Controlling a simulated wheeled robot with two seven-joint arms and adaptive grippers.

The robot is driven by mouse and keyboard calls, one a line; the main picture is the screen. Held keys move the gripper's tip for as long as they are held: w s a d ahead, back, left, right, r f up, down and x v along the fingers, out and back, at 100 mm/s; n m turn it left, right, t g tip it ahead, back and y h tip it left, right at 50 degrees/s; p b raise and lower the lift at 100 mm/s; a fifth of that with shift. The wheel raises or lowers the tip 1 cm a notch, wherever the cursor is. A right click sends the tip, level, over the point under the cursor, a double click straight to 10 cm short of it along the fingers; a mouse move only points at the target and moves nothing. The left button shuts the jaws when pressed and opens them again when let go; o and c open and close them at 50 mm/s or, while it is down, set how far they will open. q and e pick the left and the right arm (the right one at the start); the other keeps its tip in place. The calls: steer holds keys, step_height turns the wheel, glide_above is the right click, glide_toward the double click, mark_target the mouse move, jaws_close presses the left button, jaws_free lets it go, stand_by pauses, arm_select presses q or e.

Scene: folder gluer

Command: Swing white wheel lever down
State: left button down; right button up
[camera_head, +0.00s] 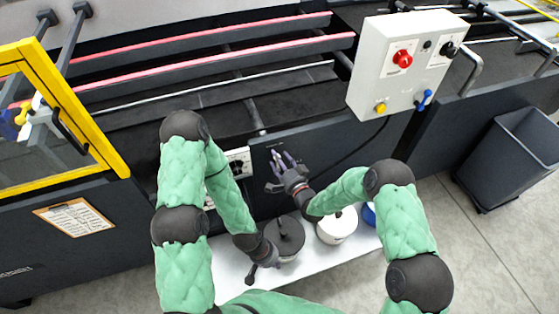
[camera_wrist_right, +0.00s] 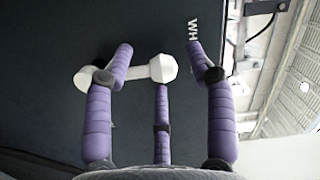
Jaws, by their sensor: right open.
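The white lever (camera_wrist_right: 150,72) shows in the right wrist view on a dark panel. It lies roughly level in that picture, its hub partly behind the left finger and its knob end between the fingers. My right gripper (camera_wrist_right: 163,75) is open, with its purple fingers spread around the lever; I cannot tell whether they touch it. In the head view my right gripper (camera_head: 280,165) is in front of the machine's dark panel, and the lever is hard to make out there.
A control box (camera_head: 405,65) with buttons is above right. A yellow-framed guard (camera_head: 75,110) is at left, and a grey bin (camera_head: 510,155) stands at right.

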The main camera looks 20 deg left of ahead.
jaws_close()
steer(key=shift+d+f, duration=0.1)
